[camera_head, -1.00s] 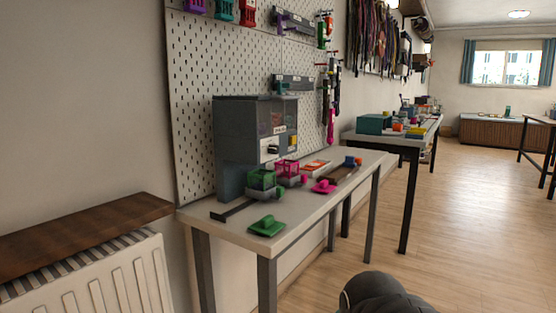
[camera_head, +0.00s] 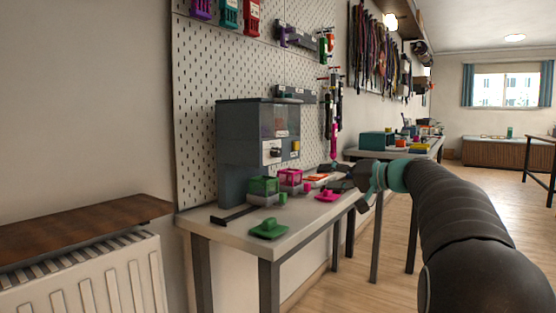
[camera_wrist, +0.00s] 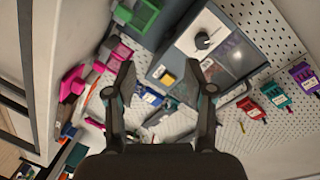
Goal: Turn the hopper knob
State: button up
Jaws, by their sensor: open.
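The hopper (camera_head: 258,140) is a grey box with a clear window, standing on the table against the pegboard. Its dark knob (camera_head: 275,153) sits on a white front panel. In the wrist view the knob (camera_wrist: 203,40) shows on the white panel (camera_wrist: 208,32), ahead of my gripper and up to the right. My gripper (camera_wrist: 162,72) is open and empty, its two fingers apart. In the head view my gripper (camera_head: 343,178) is over the table's right part, to the right of the hopper and apart from the knob.
A green bin (camera_head: 264,186) and a pink bin (camera_head: 290,177) stand below the hopper front. A green lid (camera_head: 269,229) and a pink lid (camera_head: 327,196) lie on the table (camera_head: 222,234). The pegboard (camera_head: 196,110) is behind. Open floor lies to the right.

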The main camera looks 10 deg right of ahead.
aim_at(280, 153)
notch_tip(280, 153, up, 5)
jog(key=s+a+n+y, duration=0.1)
jog(key=n+y, duration=0.1)
jog(key=shift+n+t, duration=0.3)
jog(key=shift+n, duration=0.2)
jog(key=x, duration=1.4)
jog(key=shift+s+a+p, duration=0.1)
jog(key=shift+a+p, duration=0.1)
jog(key=shift+p, duration=0.2)
grip_shut()
